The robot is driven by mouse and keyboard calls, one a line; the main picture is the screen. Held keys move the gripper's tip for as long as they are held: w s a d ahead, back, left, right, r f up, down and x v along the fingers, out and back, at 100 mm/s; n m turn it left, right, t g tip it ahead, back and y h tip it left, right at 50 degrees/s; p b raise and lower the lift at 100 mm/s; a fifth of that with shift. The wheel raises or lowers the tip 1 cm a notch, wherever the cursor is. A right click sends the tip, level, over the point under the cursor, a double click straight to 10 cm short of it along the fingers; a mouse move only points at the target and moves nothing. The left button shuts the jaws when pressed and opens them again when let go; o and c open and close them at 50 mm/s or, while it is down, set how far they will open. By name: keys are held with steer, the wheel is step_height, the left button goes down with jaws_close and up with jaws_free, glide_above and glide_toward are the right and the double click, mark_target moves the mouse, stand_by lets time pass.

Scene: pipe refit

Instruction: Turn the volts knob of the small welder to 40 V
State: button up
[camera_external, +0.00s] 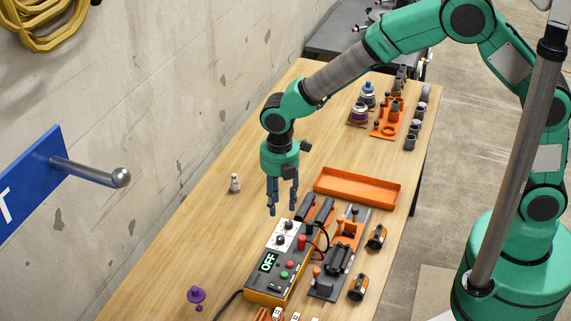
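The small welder (267,289) is a yellow and grey box on the wooden table. Its display (268,262) reads OFF. Two dark knobs, an upper one (289,225) and a lower one (281,240), sit on white dial plates on its top face. I cannot tell which is the volts knob, and the dial marks are too small to read. Red and green buttons lie nearer the front. My gripper (283,208) points down above the table, just beyond the knobs in the picture. Its fingers are apart with nothing visible between them, and it does not appear to touch the welder.
An orange tray (357,188) lies right of my gripper. A clamp fixture (338,259) and orange-black cylinders (376,238) stand right of the welder. A small grey fitting (235,183) and a purple piece (196,295) stand left. Pipe parts (390,117) fill the far end.

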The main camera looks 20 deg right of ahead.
mark_target(281, 237)
step_height(281, 237, down, 13)
steer(key=shift+b, duration=1)
jaws_close()
